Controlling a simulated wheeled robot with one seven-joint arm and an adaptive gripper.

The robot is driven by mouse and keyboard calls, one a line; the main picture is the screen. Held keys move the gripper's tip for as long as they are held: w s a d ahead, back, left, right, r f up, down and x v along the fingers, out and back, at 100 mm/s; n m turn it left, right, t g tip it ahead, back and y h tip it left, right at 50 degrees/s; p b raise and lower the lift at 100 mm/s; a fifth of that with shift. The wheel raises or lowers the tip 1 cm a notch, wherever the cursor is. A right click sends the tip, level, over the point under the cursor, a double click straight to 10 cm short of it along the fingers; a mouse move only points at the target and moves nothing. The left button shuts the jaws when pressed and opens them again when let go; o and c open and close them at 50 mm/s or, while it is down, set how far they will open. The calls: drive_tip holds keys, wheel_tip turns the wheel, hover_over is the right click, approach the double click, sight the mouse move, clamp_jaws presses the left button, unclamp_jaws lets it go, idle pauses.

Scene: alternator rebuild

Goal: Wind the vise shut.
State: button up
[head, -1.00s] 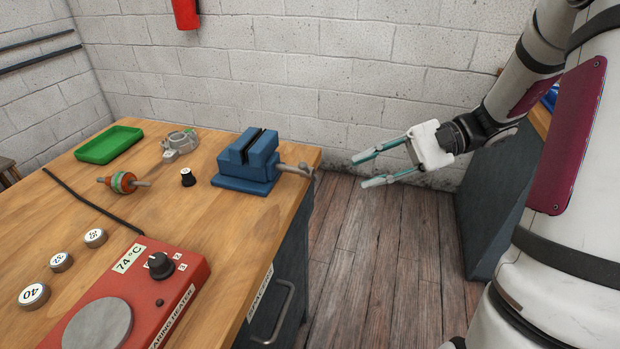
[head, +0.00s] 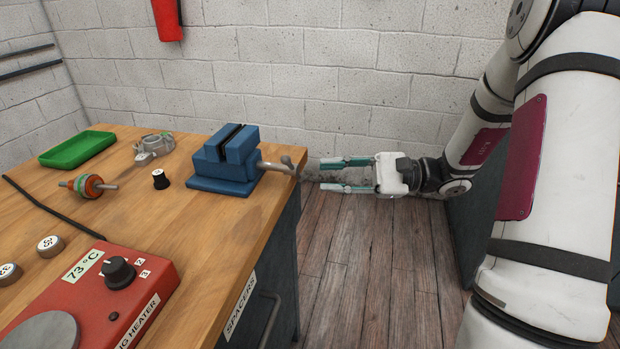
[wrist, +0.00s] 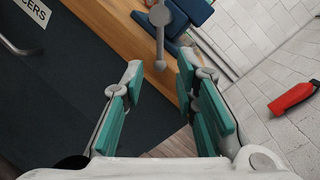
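The blue vise (head: 226,158) stands on the bench near its right edge, with a narrow dark gap between its jaws. Its grey screw and handle (head: 284,166) stick out to the right past the bench edge. In the wrist view the handle (wrist: 160,40) hangs ahead of my fingers, and part of the blue vise (wrist: 196,12) shows behind it. My gripper (head: 325,175) is open and empty, to the right of the handle, with its teal fingers pointing left at it. The handle is beyond the fingertips and not between the pads.
The wooden bench (head: 130,215) also holds a red heater (head: 95,295) reading 73 °C, a green tray (head: 77,149), a grey housing (head: 153,147), a rotor (head: 86,186), a black-sided cap (head: 160,179) and numbered spacers (head: 50,246). Floor (head: 360,260) right of the bench is clear.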

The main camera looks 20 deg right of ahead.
sight(291, 169)
drive_tip(key=shift+b+x, duration=0.3)
drive_tip(key=shift+x, duration=2.05)
clamp_jaws()
